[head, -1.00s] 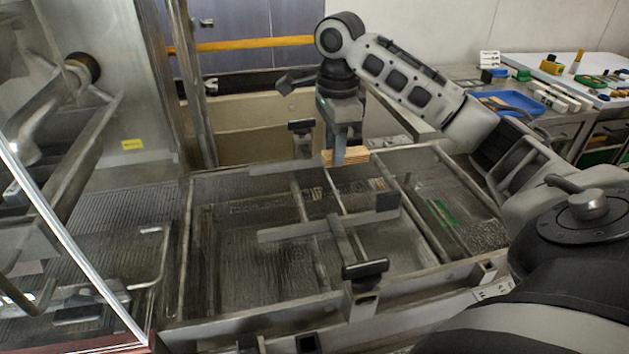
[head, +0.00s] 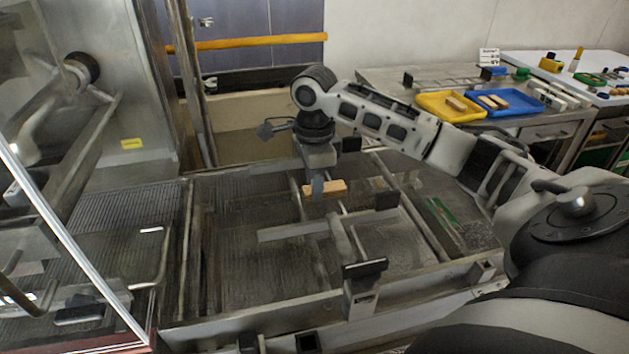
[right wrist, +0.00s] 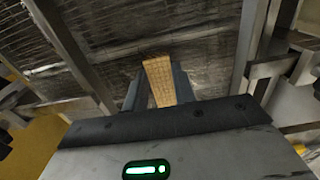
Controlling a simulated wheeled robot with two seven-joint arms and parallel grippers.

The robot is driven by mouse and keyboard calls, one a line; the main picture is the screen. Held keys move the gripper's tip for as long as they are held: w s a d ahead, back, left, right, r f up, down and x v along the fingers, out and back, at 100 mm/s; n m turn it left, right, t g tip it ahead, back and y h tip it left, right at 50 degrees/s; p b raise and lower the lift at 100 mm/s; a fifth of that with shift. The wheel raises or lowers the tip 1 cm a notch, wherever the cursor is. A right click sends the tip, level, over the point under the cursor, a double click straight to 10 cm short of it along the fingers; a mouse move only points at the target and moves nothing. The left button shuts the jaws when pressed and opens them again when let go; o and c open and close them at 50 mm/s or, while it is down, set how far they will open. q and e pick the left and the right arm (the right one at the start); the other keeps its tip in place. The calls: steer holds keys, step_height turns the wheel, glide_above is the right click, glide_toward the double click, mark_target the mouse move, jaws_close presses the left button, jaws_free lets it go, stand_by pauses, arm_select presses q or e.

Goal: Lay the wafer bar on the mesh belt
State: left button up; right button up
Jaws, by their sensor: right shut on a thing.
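The wafer bar (head: 334,188) is tan and held in my right gripper (head: 317,186), over the mesh belt (head: 270,265) between its metal rails. In the right wrist view the wafer bar (right wrist: 158,80) sticks out from between the two fingers of my right gripper (right wrist: 157,92), with the dark mesh (right wrist: 140,30) beyond it. The bar looks above the mesh; the exact gap cannot be told. My left gripper is not in view.
Metal guide rails and black-knobbed clamps (head: 364,268) stand over the belt. A yellow tray (head: 450,106) and a blue tray (head: 505,103), each with bars, lie on the back right table. A glass-sided machine (head: 75,240) stands at the left.

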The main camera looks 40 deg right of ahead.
steer(key=o, duration=0.8)
steer(key=shift+f, duration=0.1)
steer(key=shift+c, duration=0.2)
step_height(320, 180, up, 12)
